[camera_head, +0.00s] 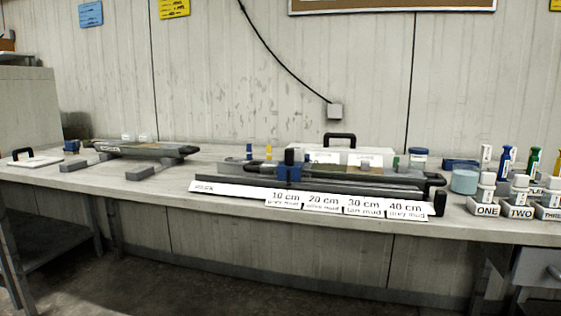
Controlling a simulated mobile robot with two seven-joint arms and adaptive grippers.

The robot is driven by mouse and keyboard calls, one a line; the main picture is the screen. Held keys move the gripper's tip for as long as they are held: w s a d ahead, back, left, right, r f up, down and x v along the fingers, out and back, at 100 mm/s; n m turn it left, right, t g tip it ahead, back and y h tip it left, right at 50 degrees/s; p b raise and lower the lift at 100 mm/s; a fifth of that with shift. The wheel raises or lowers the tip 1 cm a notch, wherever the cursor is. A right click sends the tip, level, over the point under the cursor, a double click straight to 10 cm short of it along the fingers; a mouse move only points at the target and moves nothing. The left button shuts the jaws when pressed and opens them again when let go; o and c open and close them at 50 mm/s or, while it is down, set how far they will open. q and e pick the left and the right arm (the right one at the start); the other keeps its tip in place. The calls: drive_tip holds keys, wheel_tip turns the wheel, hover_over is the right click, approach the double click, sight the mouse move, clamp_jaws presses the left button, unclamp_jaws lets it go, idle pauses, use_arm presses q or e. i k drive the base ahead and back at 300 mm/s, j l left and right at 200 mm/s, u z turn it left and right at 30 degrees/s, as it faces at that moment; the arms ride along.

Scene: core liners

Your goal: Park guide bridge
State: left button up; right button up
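What looks like the guide bridge is a blue block with a dark upright knob (289,172). It stands across a long dark rail or tray (350,185) at the table's middle, near the rail's left part. A white label strip (345,206) along the front reads 10 cm, 20 cm, 30 cm and 40 cm. The bridge is by the 10 cm label. A dark core liner with black ends seems to lie behind it, partly hidden. Neither of my grippers is in view.
At left another long liner (150,149) rests on grey blocks (140,173), beside a white plate with a black handle (33,160). A white handled box (340,153) stands behind the rail. At right are numbered holders (486,208) with bottles. The table front between is clear.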

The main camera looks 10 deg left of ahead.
sight(290, 169)
drive_tip(key=i+u, duration=0.1)
drive_tip(key=i, duration=0.55)
drive_tip(key=i+l+u, duration=0.1)
drive_tip(key=i, duration=0.55)
drive_tip(key=k+l, duration=0.2)
drive_tip(key=l, duration=0.2)
drive_tip(key=k+l+u, duration=0.1)
drive_tip(key=l, duration=0.35)
drive_tip(key=k+l, duration=0.35)
drive_tip(key=i+l+u, duration=0.05)
